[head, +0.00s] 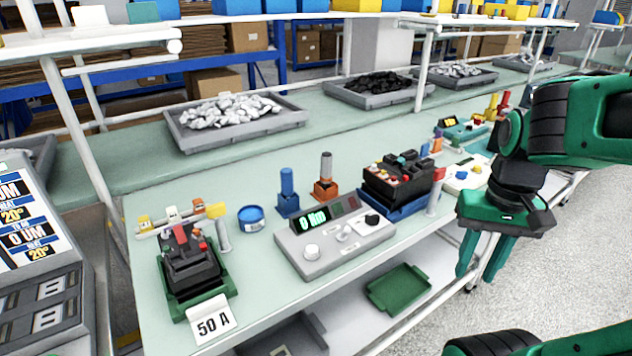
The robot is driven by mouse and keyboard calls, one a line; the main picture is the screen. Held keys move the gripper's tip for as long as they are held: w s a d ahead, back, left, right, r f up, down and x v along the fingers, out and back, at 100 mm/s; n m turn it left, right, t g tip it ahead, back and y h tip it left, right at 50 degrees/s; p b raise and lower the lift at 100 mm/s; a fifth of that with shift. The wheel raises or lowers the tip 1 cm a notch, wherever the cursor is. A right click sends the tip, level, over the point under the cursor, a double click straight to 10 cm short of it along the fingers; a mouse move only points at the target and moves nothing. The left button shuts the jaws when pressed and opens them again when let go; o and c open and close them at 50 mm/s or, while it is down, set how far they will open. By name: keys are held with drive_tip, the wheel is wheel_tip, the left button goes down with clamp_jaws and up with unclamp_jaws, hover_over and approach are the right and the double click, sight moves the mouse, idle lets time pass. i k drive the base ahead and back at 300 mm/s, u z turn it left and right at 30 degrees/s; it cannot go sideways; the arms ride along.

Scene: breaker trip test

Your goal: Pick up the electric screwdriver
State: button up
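Two upright tool-like items stand in holders behind the grey meter box. Either may be the electric screwdriver; I cannot tell which. My gripper (474,276) hangs at the right, past the bench's front edge, with green fingers pointing down. The fingers look apart with nothing between them. It is well to the right of both upright items and touches neither.
The grey meter box (335,243) with a green display sits in front of the holders. A black breaker on a green base (205,300) is left, another breaker (400,180) right. A blue round tin (251,218) stands between. A green tray (399,288) lies on the lower shelf.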

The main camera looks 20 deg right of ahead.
sight(326, 157)
drive_tip(key=u, duration=1.3)
drive_tip(key=k, duration=1.1)
drive_tip(key=z, duration=0.8)
drive_tip(key=i, duration=1.5)
drive_tip(key=u, duration=0.05)
